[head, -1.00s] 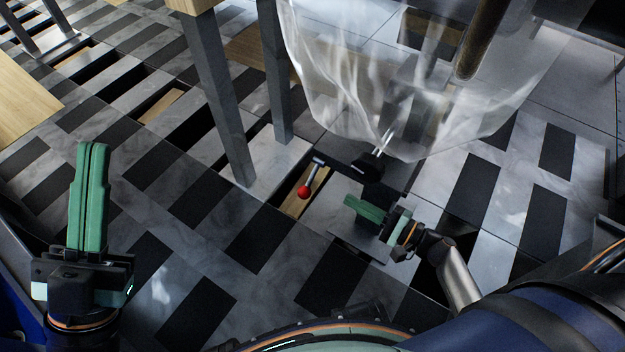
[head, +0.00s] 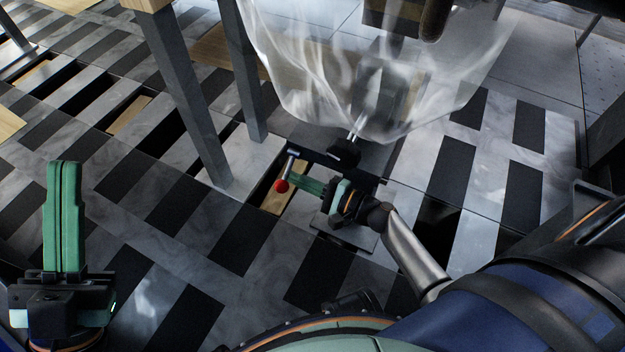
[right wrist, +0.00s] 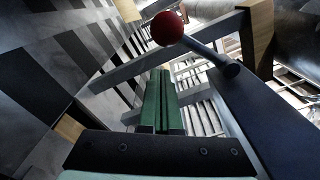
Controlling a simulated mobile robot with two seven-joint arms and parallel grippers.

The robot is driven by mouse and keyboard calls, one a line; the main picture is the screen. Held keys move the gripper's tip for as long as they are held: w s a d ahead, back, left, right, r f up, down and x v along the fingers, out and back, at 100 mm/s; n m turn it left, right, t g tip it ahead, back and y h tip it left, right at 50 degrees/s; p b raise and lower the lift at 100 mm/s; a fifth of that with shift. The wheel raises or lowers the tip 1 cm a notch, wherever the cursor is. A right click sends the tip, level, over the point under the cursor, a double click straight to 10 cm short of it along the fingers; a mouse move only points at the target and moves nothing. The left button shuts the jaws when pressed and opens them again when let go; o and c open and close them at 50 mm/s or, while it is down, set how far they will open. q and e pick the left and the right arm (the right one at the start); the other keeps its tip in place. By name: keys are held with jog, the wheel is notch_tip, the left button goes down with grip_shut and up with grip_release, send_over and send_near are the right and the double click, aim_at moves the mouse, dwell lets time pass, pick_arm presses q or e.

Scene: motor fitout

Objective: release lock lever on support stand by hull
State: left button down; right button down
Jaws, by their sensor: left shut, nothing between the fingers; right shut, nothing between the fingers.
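The lock lever (head: 290,165) is a short metal rod with a red ball knob (head: 282,185), low by the support stand (head: 345,232) in the middle of the head view. In the right wrist view the red knob (right wrist: 167,28) and the lever rod (right wrist: 212,56) show beyond the fingertips. My right gripper (head: 302,185) is shut and empty, its green fingers pointing left with the tips close beside the knob; I cannot tell if they touch. The fingers also show in the right wrist view (right wrist: 160,78). My left gripper (head: 64,165) is shut and empty, upright at the far left.
A translucent plastic-like cover (head: 300,80) hangs above the stand, with the hull hard to make out. Grey table legs (head: 190,100) stand left of the lever. The patterned floor (head: 240,240) is clear between my grippers.

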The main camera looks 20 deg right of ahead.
jog(key=shift+s+a+r, duration=0.35)
jog(key=shift+s+r, duration=0.05)
jog(key=shift+s, duration=0.15)
jog(key=shift+s+a+r, duration=0.3)
jog(key=shift+s+r, duration=0.05)
jog(key=shift+s, duration=0.2)
